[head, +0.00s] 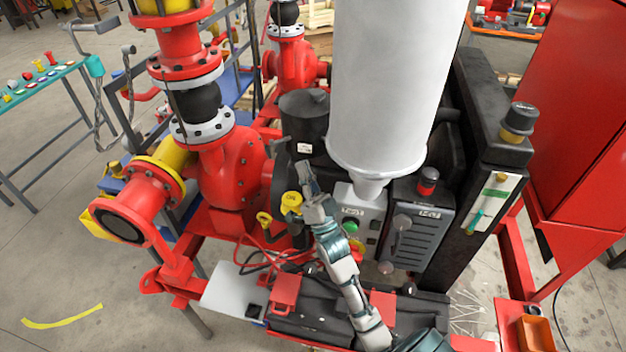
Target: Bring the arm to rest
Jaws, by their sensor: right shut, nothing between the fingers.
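My right arm comes in from the bottom right and reaches up over the black boxes on the skid. My right gripper (307,180) is shut and empty. In the picture it lies just right of a yellow cap (291,202) and left of a control box (361,217) with a green button. I cannot tell whether it touches anything. My left gripper is not in view.
A red pump (232,165) with flanged pipes stands to the left. A large white cylinder (388,80) rises behind the gripper. A grey panel with knobs (418,232) and a red cabinet (580,130) are to the right. The floor at the lower left is mostly clear.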

